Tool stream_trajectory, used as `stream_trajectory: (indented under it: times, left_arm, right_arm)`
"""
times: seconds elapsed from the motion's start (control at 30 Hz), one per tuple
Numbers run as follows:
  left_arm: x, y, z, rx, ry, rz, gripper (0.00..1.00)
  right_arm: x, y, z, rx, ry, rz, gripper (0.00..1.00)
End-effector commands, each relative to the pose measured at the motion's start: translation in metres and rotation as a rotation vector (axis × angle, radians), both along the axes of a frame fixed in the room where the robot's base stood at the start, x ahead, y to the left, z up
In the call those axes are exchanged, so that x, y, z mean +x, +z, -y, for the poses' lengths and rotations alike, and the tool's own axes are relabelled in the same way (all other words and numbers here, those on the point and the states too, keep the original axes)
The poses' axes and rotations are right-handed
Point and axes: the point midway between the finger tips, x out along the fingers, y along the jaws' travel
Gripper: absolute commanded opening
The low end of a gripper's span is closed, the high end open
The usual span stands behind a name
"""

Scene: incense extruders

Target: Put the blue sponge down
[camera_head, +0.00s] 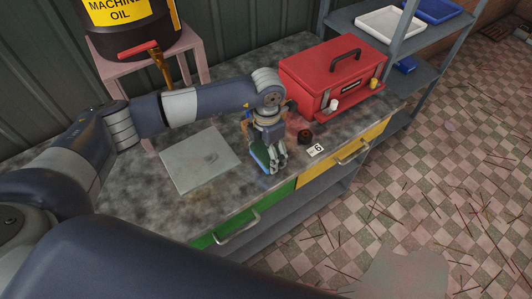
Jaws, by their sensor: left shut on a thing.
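My left gripper (275,164) points down over the workbench top, near its front edge. It is shut on the blue sponge (259,157), whose blue and green side shows at the left of the fingers. The fingers hide much of the sponge. It is at or just above the bench surface; I cannot tell whether it touches. My right gripper is out of view.
A red toolbox (325,72) stands on the bench (228,198) behind and right of the gripper. A small dark object (305,136) and a "6" tag (316,150) lie right of it. A grey plate (200,160) lies left. Green and yellow drawers (365,138) front the bench.

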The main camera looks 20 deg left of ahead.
Motion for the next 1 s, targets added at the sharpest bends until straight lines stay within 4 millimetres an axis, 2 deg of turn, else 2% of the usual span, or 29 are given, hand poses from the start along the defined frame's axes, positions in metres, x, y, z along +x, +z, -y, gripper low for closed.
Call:
stream_trajectory:
  times: [0.07,0.2,0.3,0.73,0.77,0.83,1.0]
  left_arm:
    - [0.006,0.001,-0.005,0.000,0.004,0.001,0.56]
    - [0.005,-0.020,-0.005,0.001,0.002,-0.004,0.56]
    - [0.006,-0.031,-0.005,-0.001,0.001,-0.001,0.56]
    - [0.006,-0.041,-0.005,-0.001,0.001,0.001,0.56]
    - [0.006,-0.039,-0.005,-0.001,0.001,0.001,0.82]
    - [0.006,-0.039,-0.005,-0.001,0.001,0.001,0.98]
    - [0.006,-0.039,-0.005,-0.001,0.001,0.001,0.98]
  right_arm:
    - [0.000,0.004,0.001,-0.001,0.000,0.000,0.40]
    - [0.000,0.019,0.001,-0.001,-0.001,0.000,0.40]
    - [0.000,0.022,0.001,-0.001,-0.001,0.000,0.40]
    - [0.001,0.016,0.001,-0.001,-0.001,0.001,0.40]
    - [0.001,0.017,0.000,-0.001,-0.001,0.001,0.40]
    - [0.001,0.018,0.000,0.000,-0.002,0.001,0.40]
    - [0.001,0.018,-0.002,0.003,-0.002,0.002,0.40]
